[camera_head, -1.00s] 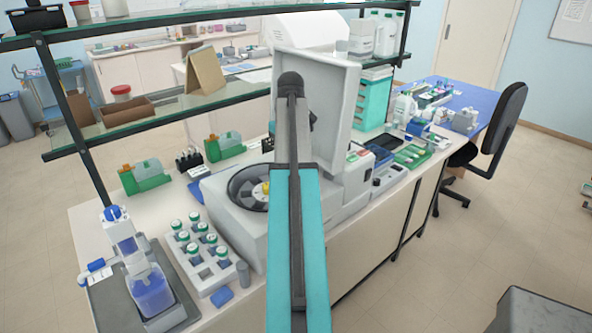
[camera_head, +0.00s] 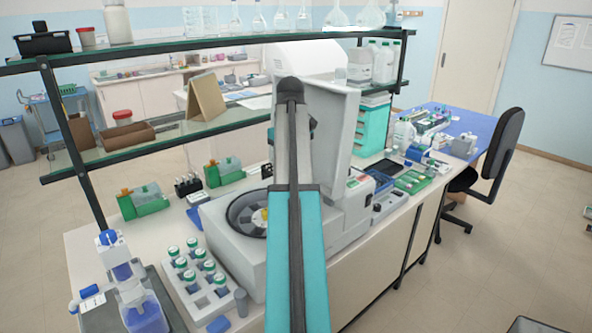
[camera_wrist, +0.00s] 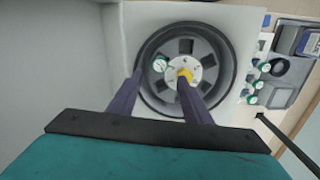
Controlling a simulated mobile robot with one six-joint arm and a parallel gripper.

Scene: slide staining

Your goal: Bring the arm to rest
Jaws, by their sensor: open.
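My arm (camera_head: 297,240) stretches forward over the bench in the head view, and its own links hide the gripper there. In the wrist view my gripper (camera_wrist: 160,77) is open, its two dark fingers spread apart above the open centrifuge. The centrifuge (camera_head: 240,270) stands on the bench with its lid (camera_head: 330,120) raised. Nothing shows between the fingertips as held.
A rack of green-capped tubes (camera_head: 190,281) and a blue-topped bottle (camera_head: 138,305) stand left of the centrifuge. A glass shelf (camera_head: 160,140) on dark posts runs behind. Boxes and instruments fill the bench to the right, with a black chair (camera_head: 500,150) beyond. The floor (camera_head: 480,265) at right is open.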

